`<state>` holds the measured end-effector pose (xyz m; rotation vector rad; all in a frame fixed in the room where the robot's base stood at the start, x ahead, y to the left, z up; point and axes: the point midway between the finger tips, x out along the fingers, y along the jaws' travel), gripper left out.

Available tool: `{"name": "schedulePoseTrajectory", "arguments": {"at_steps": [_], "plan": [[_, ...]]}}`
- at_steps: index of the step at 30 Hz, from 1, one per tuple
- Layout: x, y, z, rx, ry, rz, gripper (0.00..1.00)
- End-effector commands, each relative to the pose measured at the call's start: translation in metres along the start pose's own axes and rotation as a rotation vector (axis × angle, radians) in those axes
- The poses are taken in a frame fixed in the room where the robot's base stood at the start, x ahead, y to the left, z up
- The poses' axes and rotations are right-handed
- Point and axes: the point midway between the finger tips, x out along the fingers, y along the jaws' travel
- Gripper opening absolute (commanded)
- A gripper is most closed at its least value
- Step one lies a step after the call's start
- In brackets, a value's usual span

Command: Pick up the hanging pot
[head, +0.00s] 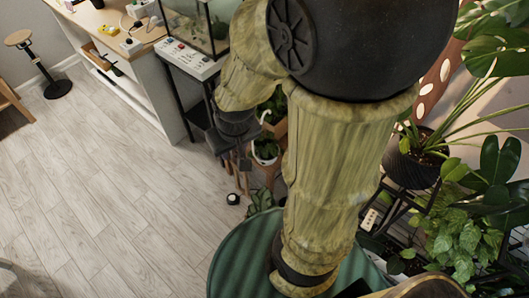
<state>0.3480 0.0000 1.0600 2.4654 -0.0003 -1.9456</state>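My arm fills the middle of the head view and bends down at the left. My gripper (238,166) is a small dark shape below the wrist, and its fingers are too small and dark to read. A small white pot (266,158) with a green plant is just right of it in the picture; I cannot tell whether they touch. A dark ribbed pot (408,170) with a large-leaved plant is at the right, partly behind leaves. No pot is clearly seen hanging, so I cannot tell which one is the hanging pot.
A green round surface (232,262) lies below my arm. A glass tank (196,25) stands on a dark stand beside a white counter (150,85) at upper left. A stool (57,88) is far left. Leafy plants (465,235) crowd the right. The wooden floor (110,190) at left is mostly clear.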

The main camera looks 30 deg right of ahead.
Motion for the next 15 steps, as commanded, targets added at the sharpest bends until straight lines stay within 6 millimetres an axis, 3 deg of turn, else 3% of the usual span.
{"name": "schedulePoseTrajectory", "arguments": {"at_steps": [5,8,15], "plan": [[0.035,0.014,-0.012,-0.008,0.048,0.021,0.34],[0.074,0.032,-0.028,-0.024,0.116,0.045,0.34],[0.186,0.085,-0.068,-0.099,0.335,0.091,0.34]]}}
